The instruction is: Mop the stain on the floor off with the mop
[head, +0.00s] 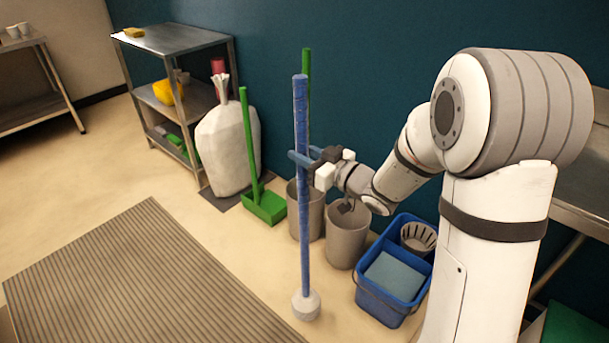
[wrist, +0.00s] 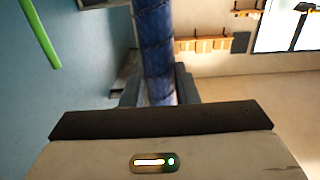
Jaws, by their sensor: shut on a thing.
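The mop has a long blue handle (head: 302,200) and a pale round head (head: 306,305). It stands nearly upright, with its head at floor level beside the striped mat. My gripper (head: 303,160) is shut around the upper part of the handle. In the wrist view the blue handle (wrist: 157,50) runs between the two fingers (wrist: 158,88). No stain on the floor can be made out in either view.
A grey striped mat (head: 140,285) covers the floor at left. Grey bins (head: 347,238), a blue mop bucket (head: 385,295), a green dustpan (head: 265,208) and a white sack (head: 225,150) stand along the wall. A metal shelf (head: 175,42) is behind. Bare floor (head: 110,170) is open at left.

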